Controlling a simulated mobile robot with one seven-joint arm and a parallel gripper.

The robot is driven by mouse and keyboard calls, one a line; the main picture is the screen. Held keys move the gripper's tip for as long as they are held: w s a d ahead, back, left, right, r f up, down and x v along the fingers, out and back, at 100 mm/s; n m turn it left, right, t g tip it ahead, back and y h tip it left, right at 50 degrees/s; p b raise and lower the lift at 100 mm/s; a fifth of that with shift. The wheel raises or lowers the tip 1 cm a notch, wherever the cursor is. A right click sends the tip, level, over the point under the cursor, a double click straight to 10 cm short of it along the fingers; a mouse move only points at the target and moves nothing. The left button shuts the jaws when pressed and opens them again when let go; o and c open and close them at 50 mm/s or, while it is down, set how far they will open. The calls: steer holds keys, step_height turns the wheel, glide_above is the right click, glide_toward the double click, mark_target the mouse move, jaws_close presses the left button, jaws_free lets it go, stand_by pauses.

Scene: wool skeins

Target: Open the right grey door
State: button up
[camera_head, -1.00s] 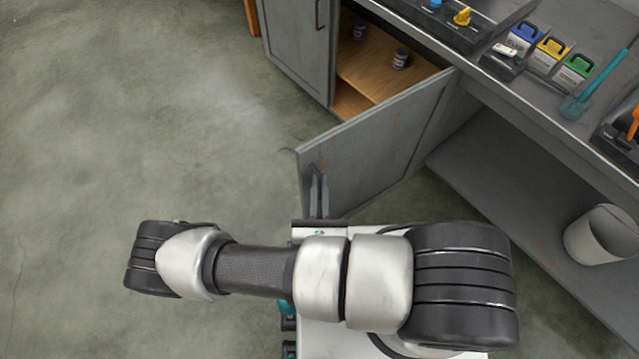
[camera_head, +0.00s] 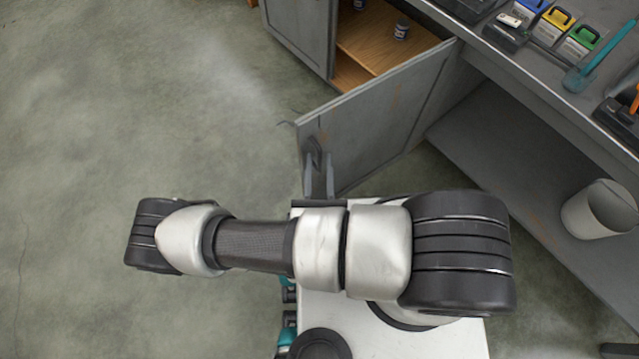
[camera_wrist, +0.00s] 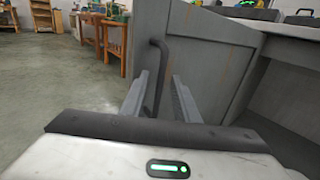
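The right grey door (camera_head: 375,125) stands swung wide open from the cabinet, its outer face toward my arm. It also shows in the wrist view (camera_wrist: 205,60). Its dark bar handle (camera_wrist: 157,75) runs upright between my fingers in the wrist view. My gripper (camera_head: 318,178) is at the handle near the door's free edge. In the wrist view my gripper (camera_wrist: 160,98) has its two fingers apart, with a gap on the right side of the handle. The handle looks nearer the left finger; I cannot tell whether they touch.
The left grey door (camera_head: 300,35) looks shut. The wooden cabinet inside (camera_head: 365,50) holds small jars (camera_head: 401,30). A white bin (camera_head: 598,210) stands on the lower shelf at right. The worktop carries coloured boxes (camera_head: 578,42). The floor (camera_head: 120,100) at left is clear.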

steer(key=s, duration=1.5)
steer(key=shift+s+a+p, duration=0.25)
steer(key=shift+p, duration=0.15)
steer(key=w+r+m+g+h, duration=0.4)
steer(key=r+m+h, duration=0.2)
steer(key=r+m, duration=0.15)
steer(key=w+r+m+g+h, duration=0.4)
steer(key=r+m+g+h, duration=0.15)
steer(key=r+m, duration=0.2)
steer(key=w+d+r+m+g+y, duration=0.1)
steer(key=d+r+m+y, duration=0.3)
steer(key=r+m, duration=0.4)
steer(key=w+d+r+m+g+y, duration=0.1)
steer(key=d+r+m+y, duration=0.4)
steer(key=r, duration=0.6)
steer(key=w+d+r+m+g+y, duration=0.1)
steer(key=d+r+m+y, duration=0.25)
steer(key=r+m, duration=0.5)
step_height(320, 180, up, 19)
steer(key=p, duration=1.8)
steer(key=shift+d+r+n+p, duration=0.15)
steer(key=shift+d+n+p, duration=0.2)
steer(key=shift+n, duration=0.1)
